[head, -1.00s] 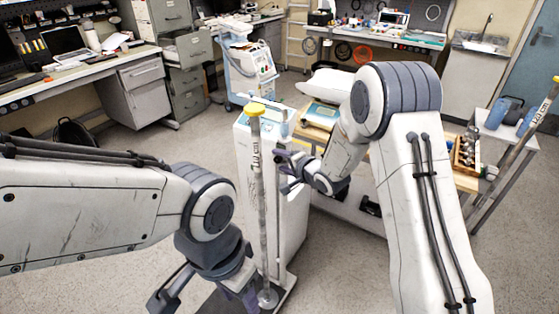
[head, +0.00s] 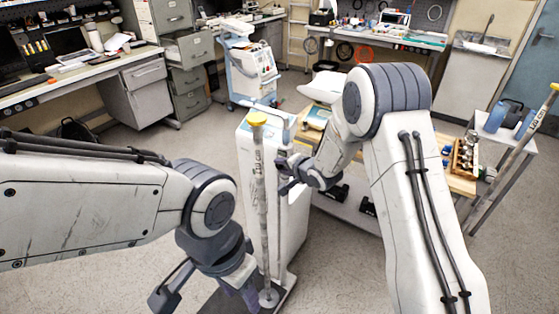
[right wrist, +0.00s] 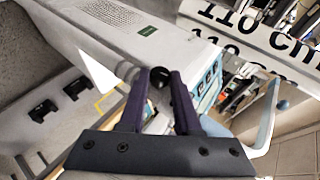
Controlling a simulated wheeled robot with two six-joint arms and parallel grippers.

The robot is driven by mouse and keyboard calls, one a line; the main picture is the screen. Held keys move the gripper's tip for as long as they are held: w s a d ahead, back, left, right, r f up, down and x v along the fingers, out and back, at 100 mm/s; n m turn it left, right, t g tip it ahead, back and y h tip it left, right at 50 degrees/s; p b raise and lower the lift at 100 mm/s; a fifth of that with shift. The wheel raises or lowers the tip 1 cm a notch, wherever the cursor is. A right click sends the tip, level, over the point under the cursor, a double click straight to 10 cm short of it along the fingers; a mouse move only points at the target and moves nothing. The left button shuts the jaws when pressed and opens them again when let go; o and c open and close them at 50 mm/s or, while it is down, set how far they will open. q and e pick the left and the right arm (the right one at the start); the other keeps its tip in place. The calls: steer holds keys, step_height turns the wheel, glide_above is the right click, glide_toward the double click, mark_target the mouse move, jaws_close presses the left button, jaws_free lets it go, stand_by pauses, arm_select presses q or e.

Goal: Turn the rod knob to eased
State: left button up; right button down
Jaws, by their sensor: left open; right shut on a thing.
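The upright rod (head: 261,205) has a yellow cap (head: 257,118) and a printed length label. It stands on a dark base with a round foot, in front of a tall white pump cabinet (head: 292,225). In the right wrist view a black round knob (right wrist: 158,77) sits between the fingertips of my right gripper (right wrist: 160,84), which is shut on it. In the head view my right gripper (head: 283,168) is just right of the rod, at the cabinet. My left gripper (head: 204,302) is open and low, left of the rod's foot, partly cut off by the frame edge.
A wooden-topped cart (head: 455,182) with a box of bottles stands behind my right arm. A second yellow-capped rod (head: 515,150) leans at the right. Another pump unit (head: 250,70) stands at the back. The floor left of the cabinet is clear.

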arm_select(q)
step_height(320, 180, up, 5)
steer(key=p, duration=0.4)
arm_select(e)
steer(key=shift+w+a+r+n+g+h, duration=0.15)
steer(key=shift+r+n+g+h, duration=0.1)
steer(key=shift+g+h, duration=0.3)
steer(key=shift+w+d+r+n+g+h, duration=0.1)
steer(key=shift+w+r+n+g+h, duration=0.1)
steer(key=shift+g+h, duration=0.35)
steer(key=shift+f+b, duration=0.15)
steer(key=shift+b, duration=0.5)
steer(key=h+b, duration=0.1)
steer(key=b, duration=0.2)
steer(key=shift+w+g+b, duration=0.2)
steer(key=shift+g+b, duration=0.1)
arm_select(q)
step_height(320, 180, down, 7)
steer(key=b, duration=0.2)
steer(key=shift+r, duration=0.2)
arm_select(e)
steer(key=shift+s+a+g, duration=0.15)
steer(key=shift+s+g, duration=0.05)
steer(key=shift+g, duration=0.1)
arm_select(q)
steer(key=shift+d, duration=0.1)
arm_select(e)
steer(key=shift+s+a, duration=0.1)
steer(key=shift+a, duration=0.05)
